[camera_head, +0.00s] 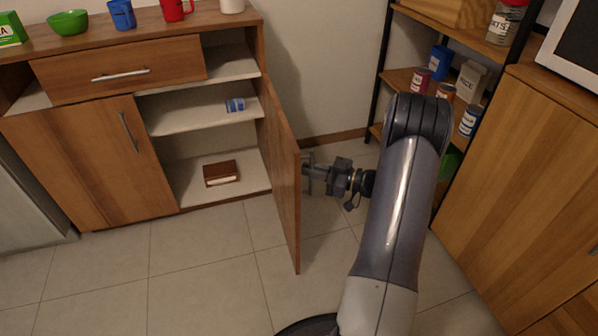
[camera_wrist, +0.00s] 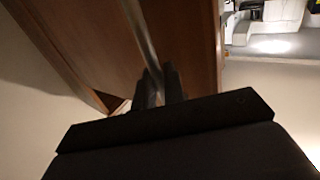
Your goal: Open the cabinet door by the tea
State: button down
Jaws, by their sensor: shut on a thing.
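The wooden cabinet (camera_head: 178,203) has its right door (camera_head: 284,170) swung wide open, standing out into the room. My gripper (camera_head: 310,174) is at the outer face of this door, shut on its metal handle. The handle (camera_wrist: 138,32) runs up from between my fingers (camera_wrist: 158,86) in the wrist view. The left door (camera_head: 85,165) is closed, with its own handle (camera_head: 128,131). A green box (camera_head: 10,29), its lettering cut off by the frame edge, stands on the cabinet top at far left, perhaps the tea.
A drawer (camera_head: 120,72) above is shut. A green bowl (camera_head: 68,22) and mugs stand on top. A shelf rack (camera_head: 405,80) and another wooden cabinet (camera_head: 530,190) stand at right. The tiled floor in front is clear.

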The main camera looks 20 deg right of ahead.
jog(key=shift+d+n+g+y, duration=0.3)
jog(key=shift+d+g, duration=0.1)
jog(key=shift+d, duration=0.75)
jog(key=c, duration=1.6)
grip_release()
jog(key=p+v, duration=0.2)
jog(key=v, duration=0.8)
jog(key=shift+s+d+p, duration=0.25)
jog(key=shift+d+p, duration=0.05)
jog(key=shift+p, duration=0.1)
